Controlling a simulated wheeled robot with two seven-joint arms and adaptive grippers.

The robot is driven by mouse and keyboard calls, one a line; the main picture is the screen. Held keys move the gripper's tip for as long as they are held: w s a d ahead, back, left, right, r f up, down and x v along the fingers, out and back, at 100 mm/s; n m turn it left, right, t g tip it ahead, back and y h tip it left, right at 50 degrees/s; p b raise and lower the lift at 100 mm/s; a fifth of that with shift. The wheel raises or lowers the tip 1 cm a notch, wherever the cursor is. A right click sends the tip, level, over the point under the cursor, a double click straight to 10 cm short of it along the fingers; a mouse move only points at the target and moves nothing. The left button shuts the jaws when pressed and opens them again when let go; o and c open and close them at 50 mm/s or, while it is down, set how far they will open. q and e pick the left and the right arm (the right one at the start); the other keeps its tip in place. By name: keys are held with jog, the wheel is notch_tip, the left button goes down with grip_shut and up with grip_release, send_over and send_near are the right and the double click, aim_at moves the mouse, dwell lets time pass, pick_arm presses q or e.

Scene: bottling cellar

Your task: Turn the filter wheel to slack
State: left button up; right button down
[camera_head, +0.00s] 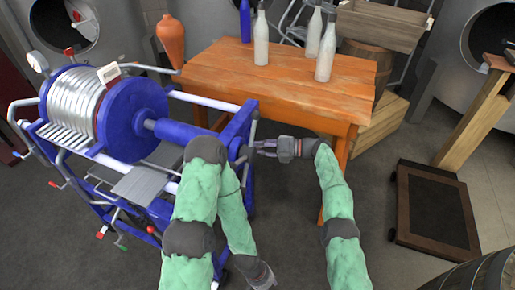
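The blue filter press (130,118) stands at the left, with a stack of pale ribbed plates (75,103) and a blue screw shaft running right to its end frame. The filter wheel cannot be clearly made out; it seems to be at that end frame, partly hidden by my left arm. My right gripper (258,148) reaches left to the end frame, its fingertips at or beside the small grey parts there. Whether it grips anything is too small to tell. My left arm bends in front of the press, and my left gripper (263,277) points down at the bottom edge, its fingers unclear.
A dark wood-framed platform (436,207) lies on the floor at the right. A barrel (480,276) stands at bottom right.

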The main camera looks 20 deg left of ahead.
jog(key=shift+w+r+n+p, duration=0.25)
jog(key=shift+r+n+p, duration=0.65)
jog(key=shift+p, duration=0.25)
jog(key=shift+w+r+n+t, duration=0.1)
jog(key=shift+r+n+t, duration=0.2)
jog(key=shift+t, duration=0.1)
jog(key=shift+r+n+h, duration=0.2)
jog(key=shift+n+h, duration=0.1)
jog(key=shift+n, duration=0.1)
jog(key=r+n+b, duration=0.1)
jog(key=b, duration=0.3)
jog(key=shift+r+t, duration=0.1)
jog(key=shift+t, duration=0.2)
jog(key=shift+r+n+b, duration=0.25)
jog(key=shift+n+b, duration=0.05)
jog(key=shift+r, duration=0.1)
jog(key=c, duration=1.1)
grip_release()
jog(key=shift+o, duration=0.2)
